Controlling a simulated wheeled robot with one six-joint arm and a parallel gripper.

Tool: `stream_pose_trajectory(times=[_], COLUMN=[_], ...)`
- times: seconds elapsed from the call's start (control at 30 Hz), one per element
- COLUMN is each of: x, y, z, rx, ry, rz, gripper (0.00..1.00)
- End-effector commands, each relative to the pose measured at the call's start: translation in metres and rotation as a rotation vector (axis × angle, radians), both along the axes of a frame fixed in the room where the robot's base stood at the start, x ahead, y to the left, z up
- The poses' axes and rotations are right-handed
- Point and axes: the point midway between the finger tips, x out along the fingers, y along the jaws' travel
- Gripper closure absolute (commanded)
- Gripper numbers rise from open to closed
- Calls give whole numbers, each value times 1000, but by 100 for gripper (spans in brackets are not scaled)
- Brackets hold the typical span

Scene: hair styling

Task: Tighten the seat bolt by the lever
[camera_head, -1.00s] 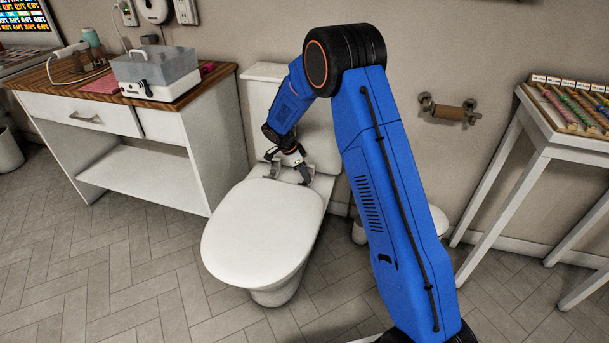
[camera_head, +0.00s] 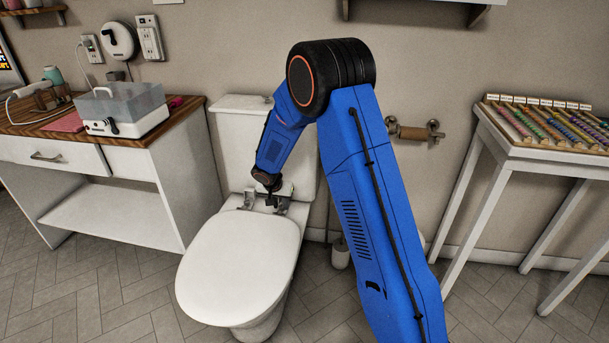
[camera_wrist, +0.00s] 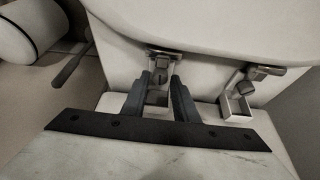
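The white toilet (camera_head: 245,250) has its lid closed, with two metal hinge fittings at the rear. My gripper (camera_head: 272,201) points down at the right fitting in the head view, in front of the tank. In the wrist view my gripper (camera_wrist: 161,76) is open, its dark fingers apart on either side of a metal fitting with a small bolt part (camera_wrist: 160,75). I cannot tell whether the fingers touch it. The other fitting (camera_wrist: 247,82) stands clear to the right, with a squarish open bracket. I cannot tell a lever apart from the bolt parts.
The tank (camera_head: 228,140) stands close behind the fittings. A white cabinet (camera_head: 100,205) with a wooden top is on the left. A brush holder (camera_head: 340,253) is beside the toilet.

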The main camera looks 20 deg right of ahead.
Motion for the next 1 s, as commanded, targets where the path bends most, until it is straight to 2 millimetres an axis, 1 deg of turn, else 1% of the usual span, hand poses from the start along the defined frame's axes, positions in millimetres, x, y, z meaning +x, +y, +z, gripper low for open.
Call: stream_pose_trajectory(times=[0.2, 0.4, 1.0], x=[-1, -1, -1], y=[-3, -3, -5], z=[0, 0, 0], rx=[0, 1, 1], ry=[1, 0, -1], rz=[161, 281, 520], gripper=[73, 73, 73])
